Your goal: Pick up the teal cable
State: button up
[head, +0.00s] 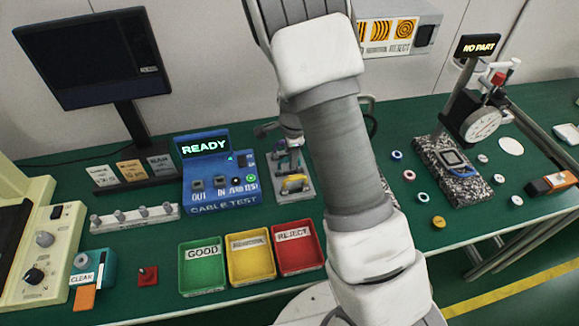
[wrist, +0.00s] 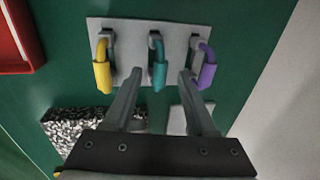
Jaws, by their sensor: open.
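The teal cable (wrist: 158,62) hangs from the middle hook of a light grey plate (wrist: 128,32) in the wrist view. A yellow cable (wrist: 102,68) hangs to its left and a purple cable (wrist: 207,68) to its right. My gripper (wrist: 159,78) is open, with one finger to each side of the teal cable's lower end; I cannot tell whether either touches it. The right finger is close to the purple cable.
Green, yellow and red bins (head: 298,247) stand in front. The blue tester (head: 222,183) reads READY. Right of my arm are a speckled stone base (head: 447,170) with a dial gauge (head: 482,125) and several small rings. The front middle-left bench has some free room.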

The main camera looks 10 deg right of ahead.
jog(key=shift+w+f, duration=0.25)
jog(key=shift+f, duration=1)
grip_shut()
notch_tip(320, 180, up, 10)
jog(key=shift+r+p, duration=0.1)
jog(key=shift+p, duration=0.75)
